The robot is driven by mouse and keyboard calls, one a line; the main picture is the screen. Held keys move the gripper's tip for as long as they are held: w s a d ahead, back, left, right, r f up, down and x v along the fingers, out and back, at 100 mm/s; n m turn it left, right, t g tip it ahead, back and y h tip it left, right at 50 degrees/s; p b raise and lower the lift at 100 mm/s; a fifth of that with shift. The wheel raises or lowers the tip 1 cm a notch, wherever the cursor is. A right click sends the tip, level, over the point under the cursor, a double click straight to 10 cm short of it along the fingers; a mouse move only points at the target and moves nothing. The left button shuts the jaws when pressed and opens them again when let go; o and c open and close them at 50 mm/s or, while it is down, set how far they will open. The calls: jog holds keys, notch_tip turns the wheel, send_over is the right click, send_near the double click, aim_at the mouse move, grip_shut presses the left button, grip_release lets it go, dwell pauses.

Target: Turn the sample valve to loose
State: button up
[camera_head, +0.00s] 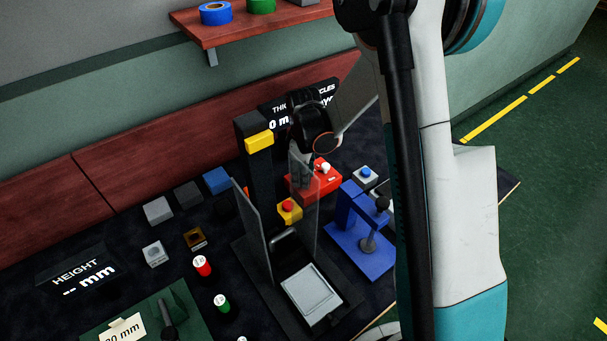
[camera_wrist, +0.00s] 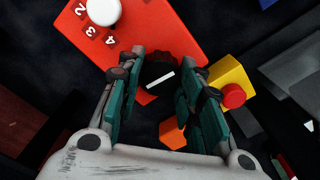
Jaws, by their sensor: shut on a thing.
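A red box (camera_wrist: 140,28) fills the top of the wrist view. It carries a white knob (camera_wrist: 103,9) beside printed numbers, and a black ridged knob (camera_wrist: 160,74) with a white pointer line. No readable label shows which one is the sample valve. My gripper (camera_wrist: 164,68) has one finger on each side of the black knob and is shut on it. The white line slants up to the right in the wrist view. In the head view the red box (camera_head: 327,181) stands behind a clear guard, and my gripper comes down on its left part, hiding the black knob.
A yellow box with a red button (camera_head: 288,206) stands close in front of the red box. A blue press (camera_head: 352,234) is to the right. A clear-walled stand (camera_head: 246,230) with a grey tray is in front. Several small blocks and cylinders lie to the left.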

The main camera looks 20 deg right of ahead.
jog(key=shift+n, duration=0.7)
jog(key=o, duration=1.1)
jog(key=shift+c, duration=0.2)
notch_tip(320, 180, up, 12)
jog(key=shift+f, duration=0.1)
